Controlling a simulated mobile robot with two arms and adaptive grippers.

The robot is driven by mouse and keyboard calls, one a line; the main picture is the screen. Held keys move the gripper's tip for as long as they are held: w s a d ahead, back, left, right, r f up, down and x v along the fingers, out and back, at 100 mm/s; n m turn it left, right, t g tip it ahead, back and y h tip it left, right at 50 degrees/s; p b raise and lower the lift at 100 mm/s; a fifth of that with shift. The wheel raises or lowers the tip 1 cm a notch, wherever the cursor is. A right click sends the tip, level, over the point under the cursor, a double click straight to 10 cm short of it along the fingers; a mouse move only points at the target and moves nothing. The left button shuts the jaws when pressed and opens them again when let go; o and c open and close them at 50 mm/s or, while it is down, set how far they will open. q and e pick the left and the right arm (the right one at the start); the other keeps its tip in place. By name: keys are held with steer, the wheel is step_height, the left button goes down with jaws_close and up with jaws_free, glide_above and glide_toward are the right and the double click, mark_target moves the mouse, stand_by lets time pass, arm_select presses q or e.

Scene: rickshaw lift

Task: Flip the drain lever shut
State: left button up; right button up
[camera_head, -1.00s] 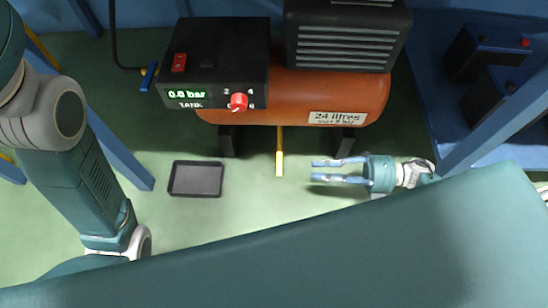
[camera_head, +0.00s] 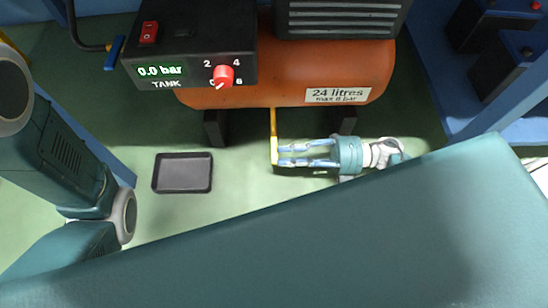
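The drain lever (camera_head: 273,138) is a thin yellow bar hanging straight down under the orange tank (camera_head: 285,92). My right gripper (camera_head: 281,155) comes in from the right, low over the floor. Its two blue-grey fingers are parallel with a gap between them, and nothing shows between them. The fingertips are at the right side of the lever's lower end; I cannot tell whether they touch it. My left arm shows at the left edge, but its gripper is out of view.
A black control box (camera_head: 190,45) with a 0.0 bar display and red knob (camera_head: 223,75) sits above the tank. A dark tray (camera_head: 182,173) lies on the green floor to the left. Tank legs stand either side of the lever. Blue posts flank the area.

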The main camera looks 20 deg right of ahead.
mark_target(274, 158)
steer(key=shift+b+x, duration=0.5)
steer(key=shift+x, duration=1.35)
jaws_close()
